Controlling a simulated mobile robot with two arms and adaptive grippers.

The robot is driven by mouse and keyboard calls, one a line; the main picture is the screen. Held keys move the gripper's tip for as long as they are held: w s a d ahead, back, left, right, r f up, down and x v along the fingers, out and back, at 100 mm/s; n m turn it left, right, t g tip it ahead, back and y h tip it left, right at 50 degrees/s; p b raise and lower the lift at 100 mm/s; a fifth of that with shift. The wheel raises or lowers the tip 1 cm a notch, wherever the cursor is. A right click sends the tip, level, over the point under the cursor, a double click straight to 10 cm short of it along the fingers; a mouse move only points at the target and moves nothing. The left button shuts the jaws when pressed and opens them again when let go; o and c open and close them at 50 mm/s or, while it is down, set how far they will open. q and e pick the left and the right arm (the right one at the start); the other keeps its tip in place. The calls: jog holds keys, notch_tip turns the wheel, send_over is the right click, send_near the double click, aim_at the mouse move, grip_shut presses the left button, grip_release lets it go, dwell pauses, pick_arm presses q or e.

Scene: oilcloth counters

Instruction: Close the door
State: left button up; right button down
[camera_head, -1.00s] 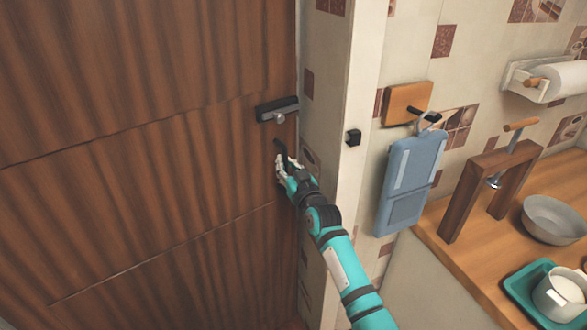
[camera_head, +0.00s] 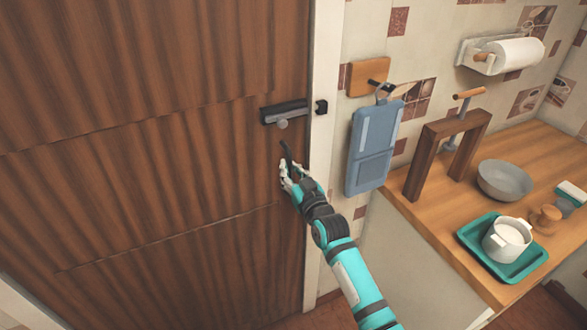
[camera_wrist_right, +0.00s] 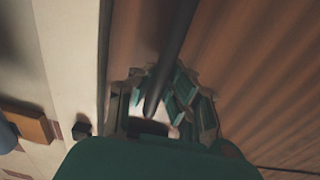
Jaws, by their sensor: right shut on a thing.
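A brown wooden door (camera_head: 130,170) fills the left of the head view. Its right edge is against the white frame (camera_head: 324,120), with no clear gap showing. A dark latch with a grey knob (camera_head: 283,113) sits near that edge and meets a small black catch (camera_head: 321,107) on the frame. Below it is a dark handle (camera_head: 286,152). My right gripper (camera_head: 288,174) is shut on the handle, and its fingers largely hide the lower part. The right wrist view shows the dark bar (camera_wrist_right: 168,60) running between the fingers (camera_wrist_right: 165,100). My left gripper is out of view.
To the right, a wooden counter (camera_head: 420,212) carries a grey bowl (camera_head: 504,180), a wooden stand (camera_head: 412,170) and a teal tray (camera_head: 475,240) with a white pot (camera_head: 506,240). A blue board (camera_head: 372,150) hangs on the wall beside the frame.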

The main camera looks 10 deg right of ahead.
jog(key=c, duration=1.7)
grip_release()
jog(key=shift+s+f, duration=0.25)
jog(key=shift+f, duration=0.85)
jog(key=shift+o, duration=1)
jog(key=shift+s+d+r, duration=0.15)
jog(key=shift+d+r, duration=0.05)
jog(key=shift+o, duration=1.1)
jog(key=shift+s+r, duration=0.15)
jog(key=shift+r, duration=0.15)
jog(key=shift+a, duration=0.1)
jog(key=shift+s, duration=0.45)
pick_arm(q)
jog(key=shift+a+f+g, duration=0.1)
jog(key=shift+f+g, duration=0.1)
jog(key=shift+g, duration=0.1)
pick_arm(e)
jog(key=v, duration=1.1)
jog(key=shift+d+r, duration=0.25)
